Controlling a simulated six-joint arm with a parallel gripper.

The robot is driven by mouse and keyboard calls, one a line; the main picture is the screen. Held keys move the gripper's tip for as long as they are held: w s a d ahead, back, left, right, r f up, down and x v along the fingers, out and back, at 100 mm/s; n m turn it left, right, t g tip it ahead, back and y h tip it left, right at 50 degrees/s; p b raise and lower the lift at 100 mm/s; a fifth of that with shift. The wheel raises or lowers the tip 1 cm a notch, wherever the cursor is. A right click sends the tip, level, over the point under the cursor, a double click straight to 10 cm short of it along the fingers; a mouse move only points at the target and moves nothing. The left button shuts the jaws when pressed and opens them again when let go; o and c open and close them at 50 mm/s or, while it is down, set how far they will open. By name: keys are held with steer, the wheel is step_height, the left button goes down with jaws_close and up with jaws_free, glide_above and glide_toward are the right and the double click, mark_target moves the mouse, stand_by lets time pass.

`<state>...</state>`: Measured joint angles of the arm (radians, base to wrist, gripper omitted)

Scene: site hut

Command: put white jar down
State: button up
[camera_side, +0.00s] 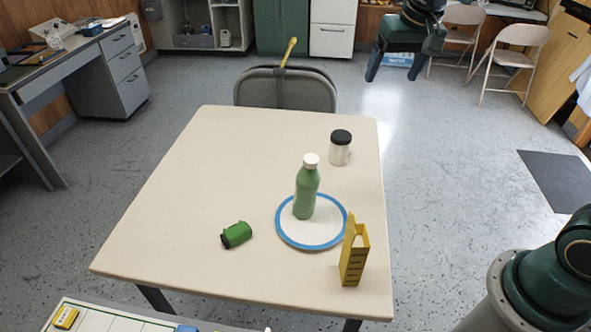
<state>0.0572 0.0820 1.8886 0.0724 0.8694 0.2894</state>
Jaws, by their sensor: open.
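The white jar (339,156) has a black lid and stands upright on the cream table (190,190), near its back right edge. Nothing is gripping it. My gripper (394,76) shows at the top of the picture, dark green, with its two fingers spread apart. It is empty, and appears above and to the right of the jar, apart from it. How far it is from the jar in depth is hard to tell.
A green bottle (306,192) with a white cap stands on a blue-rimmed white plate (312,236). A yellow slotted holder (354,258) stands at the plate's right. A green object (236,235) lies left of it. A chair (285,90) stands behind.

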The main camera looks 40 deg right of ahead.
steer(key=s+a+n+t, duration=0.1)
steer(key=s+a+n, duration=0.1)
steer(key=s, duration=1)
steer(key=s+a+n+t, duration=0.1)
steer(key=s+n, duration=0.1)
steer(key=s, duration=0.9)
steer(key=shift+s+a+r+n+y, duration=0.3)
steer(key=shift+s+a+r+y, duration=0.05)
steer(key=shift+s+a+y, duration=0.05)
